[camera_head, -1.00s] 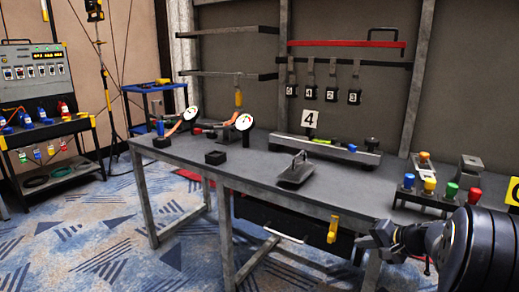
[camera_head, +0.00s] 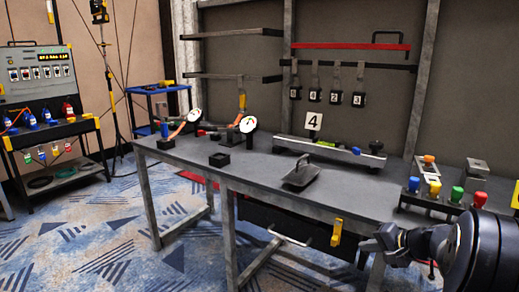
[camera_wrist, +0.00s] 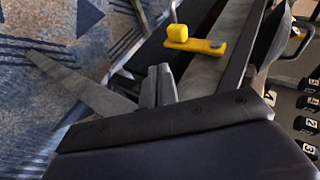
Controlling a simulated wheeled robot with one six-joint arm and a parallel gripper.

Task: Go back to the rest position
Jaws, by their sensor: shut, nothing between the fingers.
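My gripper (camera_head: 372,245) is at the lower right in the head view, in front of the workbench's (camera_head: 262,172) front edge and touching nothing that I can see. It is shut and empty. In the wrist view its fingers (camera_wrist: 158,86) show together at the middle, over the dark wrist housing. A yellow handle (camera_wrist: 195,42) on the bench front shows just beyond the fingers. The same yellow handle (camera_head: 337,232) is left of my gripper in the head view.
Colored knobs (camera_head: 457,194) stand on the bench's right end. A dark trowel-like tool (camera_head: 300,174) and two gauges (camera_head: 248,125) are on the bench. A control-panel cart (camera_head: 45,110) stands left. Patterned carpet (camera_head: 90,230) is free at the front left.

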